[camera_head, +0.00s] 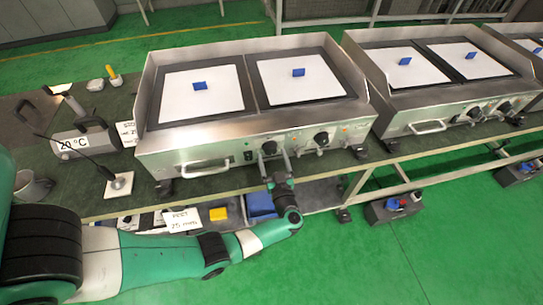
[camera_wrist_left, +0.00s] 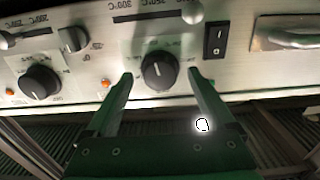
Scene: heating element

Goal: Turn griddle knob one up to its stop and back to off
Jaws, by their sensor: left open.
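The near griddle (camera_head: 205,155) has two black round knobs on its steel front panel. The left knob (camera_head: 269,147) has my left gripper (camera_head: 276,160) in front of it. In the left wrist view this knob (camera_wrist_left: 158,72) sits between the two green fingers of my left gripper (camera_wrist_left: 160,77), which are open with a gap on each side. A light pointer mark shows on the knob, near its upper edge in that view. The other knob (camera_head: 321,139) is to the right; it also shows at the left in the wrist view (camera_wrist_left: 40,84). My right gripper is not in view.
A rocker switch (camera_wrist_left: 215,39) and a steel handle (camera_wrist_left: 290,38) are beside the knob. A second griddle (camera_head: 440,115) stands to the right. A thermometer device (camera_head: 80,140) and a white plate with a rod (camera_head: 119,184) are on the left bench.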

